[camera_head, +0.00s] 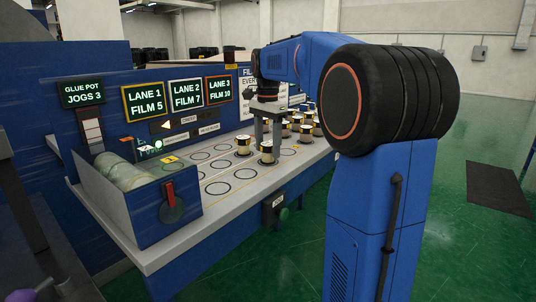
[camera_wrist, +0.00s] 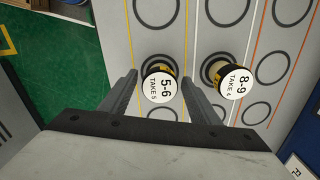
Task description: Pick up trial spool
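A spool labelled "5-6 TAKE 5" (camera_wrist: 162,88) has a round white top, a black rim and a yellow band. It stands upright on the grey bench, within or close to a black-ringed spot. My gripper (camera_wrist: 160,76) is open in the wrist view, one finger on each side of this spool with gaps showing. In the head view my gripper (camera_head: 267,138) points down over a black-and-gold spool (camera_head: 266,157) at the bench's front. A second spool, labelled "8-9 TAKE 4" (camera_wrist: 235,81), stands just right of my right finger. No label reads "trial".
Another spool (camera_head: 243,146) stands left of my gripper, and several more (camera_head: 306,131) stand to the right. Empty ringed spots (camera_head: 217,188) lie to the left. A blue bin (camera_head: 150,212) with pale rolls fills the bench's near left end. Lane signs (camera_head: 144,101) hang behind.

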